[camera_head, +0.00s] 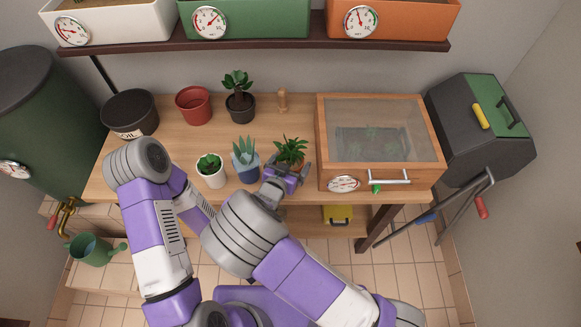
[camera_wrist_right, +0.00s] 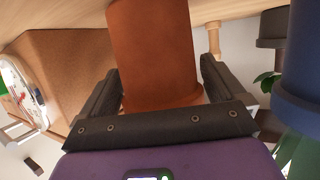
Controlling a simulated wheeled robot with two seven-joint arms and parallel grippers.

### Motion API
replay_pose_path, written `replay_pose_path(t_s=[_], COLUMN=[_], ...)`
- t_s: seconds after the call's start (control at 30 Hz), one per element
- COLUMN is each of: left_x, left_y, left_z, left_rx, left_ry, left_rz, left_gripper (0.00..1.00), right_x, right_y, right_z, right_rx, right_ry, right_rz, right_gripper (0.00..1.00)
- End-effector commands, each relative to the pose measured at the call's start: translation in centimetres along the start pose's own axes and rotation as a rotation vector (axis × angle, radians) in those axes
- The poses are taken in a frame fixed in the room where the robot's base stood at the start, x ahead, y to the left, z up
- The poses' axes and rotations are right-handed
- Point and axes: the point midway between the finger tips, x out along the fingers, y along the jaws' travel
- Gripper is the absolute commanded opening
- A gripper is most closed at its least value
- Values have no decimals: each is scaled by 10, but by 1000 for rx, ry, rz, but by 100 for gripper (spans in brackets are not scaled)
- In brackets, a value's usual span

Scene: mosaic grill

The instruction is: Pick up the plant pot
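A terracotta plant pot (camera_head: 284,166) with a spiky green plant (camera_head: 291,149) stands on the wooden table, left of the glass-topped box. My right gripper (camera_head: 288,171) is at its front side. In the right wrist view, which is upside down, the orange-brown pot (camera_wrist_right: 155,55) is between the two fingers of my right gripper (camera_wrist_right: 162,80). One finger is on each side, close to the pot wall; firm contact is not clear. The leaves are hidden there. My left gripper is not visible; only the left arm shows.
A blue pot (camera_head: 247,173) and a white pot (camera_head: 212,178) with succulents stand left of the pot. A black pot (camera_head: 240,107), red pot (camera_head: 194,105) and wooden peg (camera_head: 283,100) are behind. The glass-topped box (camera_head: 323,150) is close on the right.

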Motion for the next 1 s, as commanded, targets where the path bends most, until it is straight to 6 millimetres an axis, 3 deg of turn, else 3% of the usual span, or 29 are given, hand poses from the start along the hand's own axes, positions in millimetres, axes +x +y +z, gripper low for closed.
replay_pose_path(t_s=[0.03,0.33,0.63,1.0], left_x=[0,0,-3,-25], left_y=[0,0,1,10], left_z=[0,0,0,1], left_rx=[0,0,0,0], left_ry=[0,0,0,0], left_rz=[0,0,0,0], left_gripper=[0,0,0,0], right_x=[0,0,-3,-28], right_y=[0,0,0,0], right_z=[0,-1,-9,-75], right_rx=[0,1,3,6], right_ry=[0,2,2,1], right_rz=[0,0,-1,-1], right_gripper=[88,44,44,44])
